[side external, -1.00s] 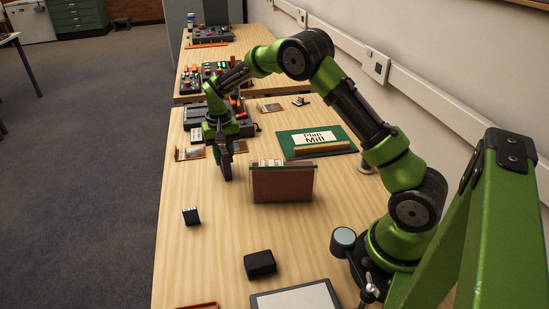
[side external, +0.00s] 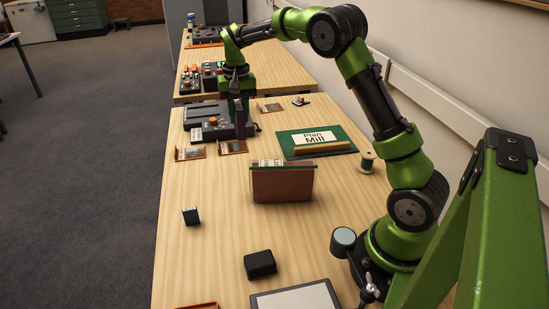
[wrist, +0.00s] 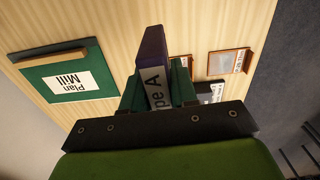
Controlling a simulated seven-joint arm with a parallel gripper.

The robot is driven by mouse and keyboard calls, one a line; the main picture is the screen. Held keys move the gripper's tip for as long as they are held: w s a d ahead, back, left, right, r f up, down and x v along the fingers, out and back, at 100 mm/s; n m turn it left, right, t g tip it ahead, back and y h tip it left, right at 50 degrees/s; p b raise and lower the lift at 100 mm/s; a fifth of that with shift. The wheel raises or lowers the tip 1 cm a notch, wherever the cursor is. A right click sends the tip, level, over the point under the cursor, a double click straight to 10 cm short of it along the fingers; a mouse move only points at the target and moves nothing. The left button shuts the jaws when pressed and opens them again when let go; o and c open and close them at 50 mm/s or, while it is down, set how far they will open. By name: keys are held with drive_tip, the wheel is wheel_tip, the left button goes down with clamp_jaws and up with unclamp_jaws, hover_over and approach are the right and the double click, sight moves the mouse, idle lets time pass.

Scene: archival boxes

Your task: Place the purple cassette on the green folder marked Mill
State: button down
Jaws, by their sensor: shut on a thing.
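The purple cassette (side external: 239,122) is held upright in my gripper (side external: 239,100), in front of the control box at the back of the near table. In the wrist view the purple cassette (wrist: 152,48) sits between the two green fingers (wrist: 156,90), its white label reading "pe A" in part. The green folder (side external: 287,143) lies flat on the table to the right of my gripper, with a white "Plan Mill" label and a wooden strip along its near edge. The folder (wrist: 38,90) also shows at the left of the wrist view. My gripper is apart from it.
A brown box file (side external: 282,185) stands in front of the folder. A thread spool (side external: 367,162) is right of it. Orange-edged trays (side external: 190,153) lie at left. A small dark block (side external: 190,216) and a black box (side external: 260,263) stand nearer. Bare wood lies between.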

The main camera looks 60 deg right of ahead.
drive_tip(key=s+d+f+m, duration=0.1)
drive_tip(key=s+d+m, duration=0.1)
drive_tip(key=s+d, duration=1.1)
drive_tip(key=s+f, duration=0.2)
drive_tip(key=s, duration=0.6)
drive_tip(key=n, duration=0.2)
hover_over(315, 140)
wheel_tip(315, 140, down, 4)
drive_tip(key=shift+s+f, duration=0.1)
drive_tip(key=shift+f, duration=1.8)
drive_tip(key=shift+f, duration=0.15)
drive_tip(key=c, duration=0.9)
unclamp_jaws()
